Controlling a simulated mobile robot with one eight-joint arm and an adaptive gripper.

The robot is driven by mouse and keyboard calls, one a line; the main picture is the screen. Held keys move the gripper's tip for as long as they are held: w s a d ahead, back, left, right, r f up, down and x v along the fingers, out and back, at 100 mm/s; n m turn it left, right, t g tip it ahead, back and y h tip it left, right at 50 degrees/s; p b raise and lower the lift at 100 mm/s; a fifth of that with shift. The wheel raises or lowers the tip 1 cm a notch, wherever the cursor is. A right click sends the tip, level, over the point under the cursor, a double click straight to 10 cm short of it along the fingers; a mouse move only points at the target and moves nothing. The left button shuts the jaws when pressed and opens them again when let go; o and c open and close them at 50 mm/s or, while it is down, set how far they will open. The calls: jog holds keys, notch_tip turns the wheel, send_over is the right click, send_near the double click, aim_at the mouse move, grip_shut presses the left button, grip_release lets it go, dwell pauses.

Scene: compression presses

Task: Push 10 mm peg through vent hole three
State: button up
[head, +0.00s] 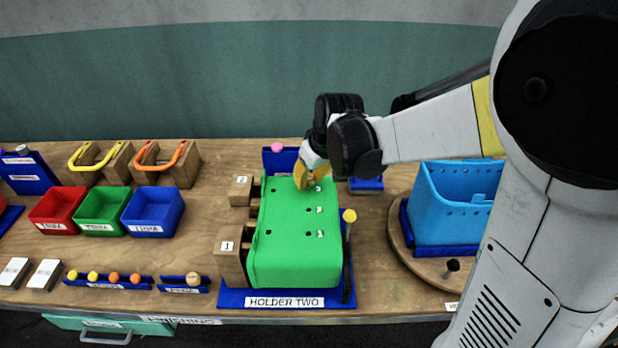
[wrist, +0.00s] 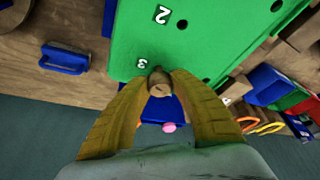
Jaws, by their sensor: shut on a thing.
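A green moulded part (head: 285,255) with a row of small holes and number labels lies in the blue holder labelled HOLDER TWO (head: 232,298). My gripper (head: 308,178) is above the part's far end. In the wrist view my yellow-brown fingers (wrist: 159,90) are shut on a short tan peg (wrist: 160,86), seen nearly end on. The peg is beside the label 3 (wrist: 142,63) near the edge of the green part (wrist: 208,45). Hole three itself is hidden behind the peg and fingers. I cannot tell whether the peg's tip is in the hole.
Wooden clamp blocks (head: 230,262) stand left of the part. A yellow-topped pin (head: 349,216) stands at its right and a pink-topped one (head: 277,147) behind it. A light blue bin (head: 450,200) is at right. Red, green and blue trays (head: 152,212) are at left.

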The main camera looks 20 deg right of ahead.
jog(key=shift+r, duration=0.15)
jog(key=shift+r+p, duration=2.35)
jog(key=shift+r, duration=0.55)
